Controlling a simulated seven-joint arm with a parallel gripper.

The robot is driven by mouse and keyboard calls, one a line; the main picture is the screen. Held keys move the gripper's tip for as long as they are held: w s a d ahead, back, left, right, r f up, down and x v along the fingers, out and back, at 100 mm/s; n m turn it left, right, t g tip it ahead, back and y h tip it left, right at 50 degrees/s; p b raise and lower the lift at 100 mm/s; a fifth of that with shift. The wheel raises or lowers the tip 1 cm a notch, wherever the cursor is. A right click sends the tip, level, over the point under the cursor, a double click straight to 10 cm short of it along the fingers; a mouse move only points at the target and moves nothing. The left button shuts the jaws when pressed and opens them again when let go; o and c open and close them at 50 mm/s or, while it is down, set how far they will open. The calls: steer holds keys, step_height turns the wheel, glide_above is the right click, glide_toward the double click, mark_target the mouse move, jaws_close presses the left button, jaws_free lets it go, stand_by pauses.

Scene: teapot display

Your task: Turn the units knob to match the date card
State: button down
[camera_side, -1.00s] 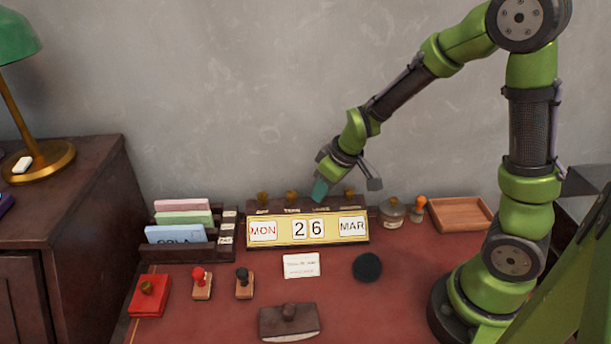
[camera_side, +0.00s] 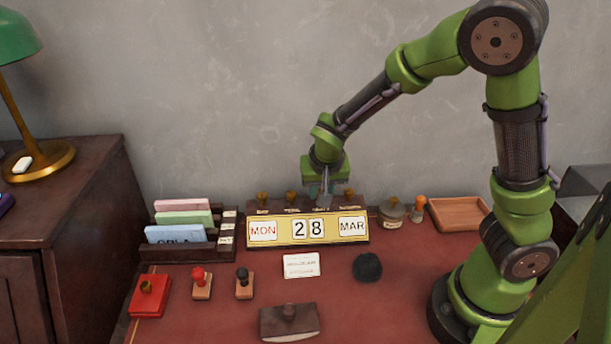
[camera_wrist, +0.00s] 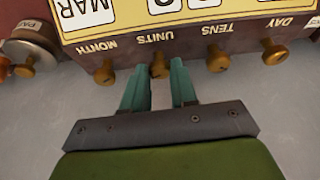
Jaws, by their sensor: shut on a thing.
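The yellow calendar block (camera_side: 270,241) stands at the back of the desk and reads MON 28 MAR. Brass knobs stick up along its top. My gripper (camera_side: 325,192) points down at the third knob from the left, which its fingers hide in the side view. In the wrist view, where the block appears upside down, my gripper (camera_wrist: 159,68) is shut on the units knob (camera_wrist: 158,69), with a finger on each side. The tens knob (camera_wrist: 217,60) and month knob (camera_wrist: 105,73) stand just outside the fingers. The white date card (camera_side: 301,265) lies before the block, its print too small to read.
A dark card rack (camera_side: 190,252) stands left of the block. A round tin (camera_side: 391,216), an orange-handled stamp (camera_side: 420,206) and a wooden tray (camera_side: 461,214) are to the right. Stamps, a dark round pad (camera_side: 367,267) and a blotter (camera_side: 289,322) lie in front.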

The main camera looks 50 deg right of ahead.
steer(key=shift+a+m+g, duration=0.1)
steer(key=shift+m+g, duration=0.2)
steer(key=shift+m, duration=0.7)
steer(key=c, duration=0.9)
jaws_free()
steer(key=shift+w, duration=0.1)
steer(key=shift+h, duration=0.3)
steer(key=v, duration=1.7)
